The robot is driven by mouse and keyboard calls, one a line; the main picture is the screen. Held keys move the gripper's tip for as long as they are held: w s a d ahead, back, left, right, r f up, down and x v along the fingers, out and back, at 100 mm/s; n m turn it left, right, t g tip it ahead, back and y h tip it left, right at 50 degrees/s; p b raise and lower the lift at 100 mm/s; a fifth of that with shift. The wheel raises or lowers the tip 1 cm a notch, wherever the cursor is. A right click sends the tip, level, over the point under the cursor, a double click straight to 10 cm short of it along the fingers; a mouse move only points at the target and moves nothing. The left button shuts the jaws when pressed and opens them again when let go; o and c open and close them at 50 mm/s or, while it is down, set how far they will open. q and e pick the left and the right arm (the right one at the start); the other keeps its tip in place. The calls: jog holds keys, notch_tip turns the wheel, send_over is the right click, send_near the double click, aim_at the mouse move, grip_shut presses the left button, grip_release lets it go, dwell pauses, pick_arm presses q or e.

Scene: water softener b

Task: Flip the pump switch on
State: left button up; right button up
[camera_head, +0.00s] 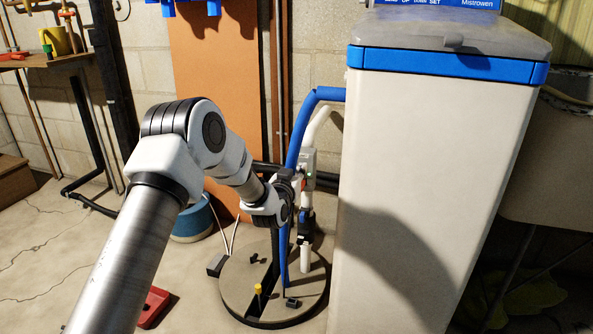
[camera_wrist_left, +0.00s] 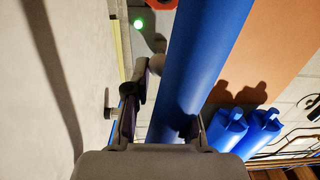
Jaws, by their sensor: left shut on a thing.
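The pump switch appears to be on a small grey box (camera_head: 308,163) with a red spot, on the pipework left of the white cabinet; its lever position is too small to tell. A lit green light (camera_wrist_left: 139,23) and a red part (camera_wrist_left: 164,3) show at the top of the left wrist view. My left gripper (camera_head: 290,182) is beside the box at the blue hose (camera_head: 300,135). In the left wrist view the hose (camera_wrist_left: 205,65) runs between the fingers of my left gripper (camera_wrist_left: 160,118), which look shut on it. My right gripper is not in view.
The white softener cabinet (camera_head: 415,190) stands close on the right. Below is a round sump lid (camera_head: 240,285) with pipes rising from it. A blue bucket (camera_head: 193,222) and a red object (camera_head: 154,306) are on the floor. Open floor lies to the left.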

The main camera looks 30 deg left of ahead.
pick_arm(q)
jog(key=shift+r, duration=0.45)
jog(key=shift+w+r+p, duration=0.15)
jog(key=shift+r+p, duration=0.2)
jog(key=shift+p, duration=0.1)
grip_shut()
jog(key=shift+o, duration=2.1)
grip_release()
jog(key=shift+f, duration=0.15)
